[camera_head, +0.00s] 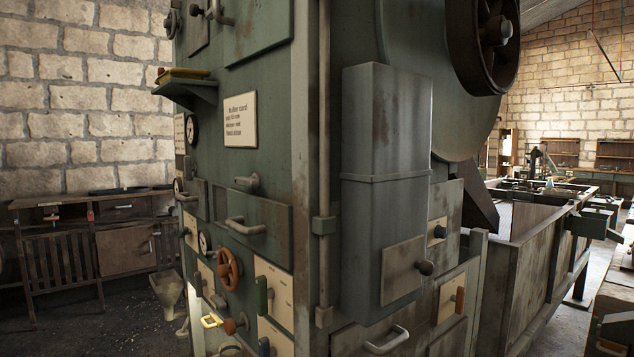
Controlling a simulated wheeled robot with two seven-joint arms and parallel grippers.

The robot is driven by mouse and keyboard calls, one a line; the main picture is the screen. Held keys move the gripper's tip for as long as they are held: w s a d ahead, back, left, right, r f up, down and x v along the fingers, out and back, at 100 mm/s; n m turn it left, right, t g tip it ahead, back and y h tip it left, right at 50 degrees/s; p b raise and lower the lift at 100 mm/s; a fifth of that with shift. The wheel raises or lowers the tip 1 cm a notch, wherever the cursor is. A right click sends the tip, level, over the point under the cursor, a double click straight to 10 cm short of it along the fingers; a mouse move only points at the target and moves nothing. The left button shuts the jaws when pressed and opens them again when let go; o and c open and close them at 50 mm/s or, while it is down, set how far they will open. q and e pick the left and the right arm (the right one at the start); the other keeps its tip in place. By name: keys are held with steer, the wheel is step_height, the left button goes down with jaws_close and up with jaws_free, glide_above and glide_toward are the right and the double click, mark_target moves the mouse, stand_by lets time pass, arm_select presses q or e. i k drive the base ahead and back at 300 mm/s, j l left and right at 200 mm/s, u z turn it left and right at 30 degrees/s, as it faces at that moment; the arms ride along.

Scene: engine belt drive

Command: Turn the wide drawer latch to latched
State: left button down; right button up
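A wide grey-green drawer front (275,222) with a bar handle (246,227) is on the left face of the tall green machine. A small grey turning piece (247,182) sits just above that drawer; it looks like the latch, but its exact setting is too small to tell. Another drawer with a pale bar handle (387,341) is low on the right face. Neither of my grippers shows in this view.
The machine cabinet (309,150) fills the middle, with a red-brown handwheel (229,270), a grey box (385,130) and several levers. A small shelf (188,88) juts out at upper left. A bench (95,215) stands by the left wall; dark floor lies between.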

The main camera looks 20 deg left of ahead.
mark_target(251, 181)
steer(key=i+j+z, duration=0.1)
steer(key=j+z, duration=0.35)
steer(key=j, duration=0.15)
steer(key=j+z, duration=0.9)
steer(key=j, duration=0.25)
steer(key=k, duration=0.05)
